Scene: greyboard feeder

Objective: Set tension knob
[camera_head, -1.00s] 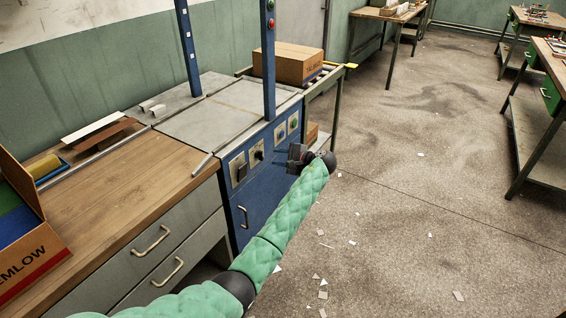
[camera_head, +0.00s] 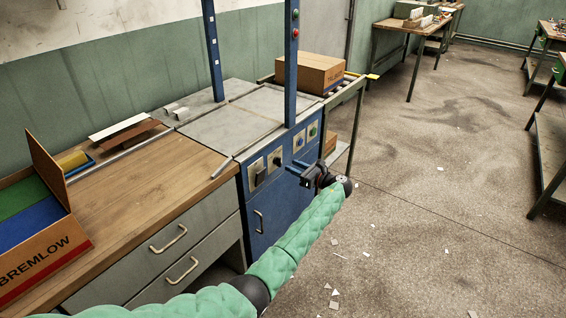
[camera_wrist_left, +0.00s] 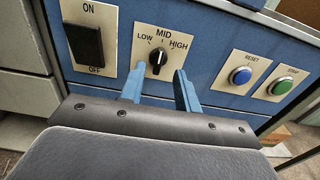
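The tension knob (camera_wrist_left: 157,58) is a black rotary knob on a cream plate marked LOW, MID and HIGH. Its white pointer mark is towards MID. In the head view the knob (camera_head: 277,161) shows small on the blue machine's front panel. My left gripper (camera_wrist_left: 158,84) is open, its two blue fingers apart, with the knob beyond and between the tips; nothing is held. In the head view my left gripper (camera_head: 290,168) is in front of the panel. Whether the fingers touch the plate is unclear. My right gripper is in neither view.
A black ON/OFF switch (camera_wrist_left: 86,44) is left of the knob. A blue RESET button (camera_wrist_left: 241,76) and a green button (camera_wrist_left: 281,87) are to the right. A wooden bench (camera_head: 150,185) with drawers adjoins the machine. A cardboard box (camera_head: 309,73) stands behind.

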